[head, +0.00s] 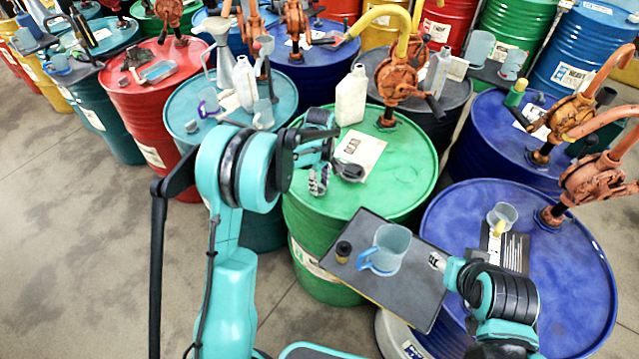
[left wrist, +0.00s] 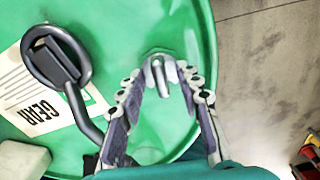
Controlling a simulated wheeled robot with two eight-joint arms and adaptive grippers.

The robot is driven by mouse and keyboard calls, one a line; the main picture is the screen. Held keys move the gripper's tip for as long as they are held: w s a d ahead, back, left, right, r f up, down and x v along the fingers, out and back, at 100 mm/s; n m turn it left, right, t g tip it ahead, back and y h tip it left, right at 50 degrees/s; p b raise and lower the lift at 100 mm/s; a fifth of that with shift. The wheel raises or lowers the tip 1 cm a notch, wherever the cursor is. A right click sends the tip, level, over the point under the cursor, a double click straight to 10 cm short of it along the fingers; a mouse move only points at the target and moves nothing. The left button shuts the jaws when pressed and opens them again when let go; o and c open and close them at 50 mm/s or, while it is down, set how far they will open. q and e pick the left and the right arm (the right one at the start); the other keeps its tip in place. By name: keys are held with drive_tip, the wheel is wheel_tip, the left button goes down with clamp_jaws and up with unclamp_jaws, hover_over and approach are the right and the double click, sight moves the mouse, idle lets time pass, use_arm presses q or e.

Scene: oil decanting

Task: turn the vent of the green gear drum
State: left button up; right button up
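The green gear drum (head: 405,185) stands in the middle of the head view, with a GEAR label on its lid (left wrist: 30,105). The vent (left wrist: 161,76) is a small grey metal fitting near the lid's rim in the left wrist view. My left gripper (head: 319,180) is over the near-left part of the lid. In the left wrist view its open fingers (left wrist: 163,82) stand either side of the vent; contact is unclear. The vent is hidden in the head view. My right gripper (head: 438,261) is by the dark tray's right edge; its finger gap is unclear.
A black round part with a handle (left wrist: 60,60) lies on the label beside my left gripper. A white bottle (head: 351,97) and a rusty pump (head: 398,78) stand on the drum. The dark tray (head: 405,301) holds a clear jug (head: 388,248). Other drums crowd around.

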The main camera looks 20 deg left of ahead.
use_arm(q)
clamp_jaws()
drive_tip(key=shift+m, duration=0.4)
drive_tip(key=m+b, duration=0.1)
drive_tip(key=m, duration=0.2)
drive_tip(key=shift+m, duration=0.4)
drive_tip(key=m, duration=0.4)
drive_tip(key=shift+s+a, duration=0.1)
drive_tip(key=m+b, duration=0.1)
drive_tip(key=m, duration=0.8)
drive_tip(key=shift+a, duration=0.1)
drive_tip(key=shift+m, duration=0.3)
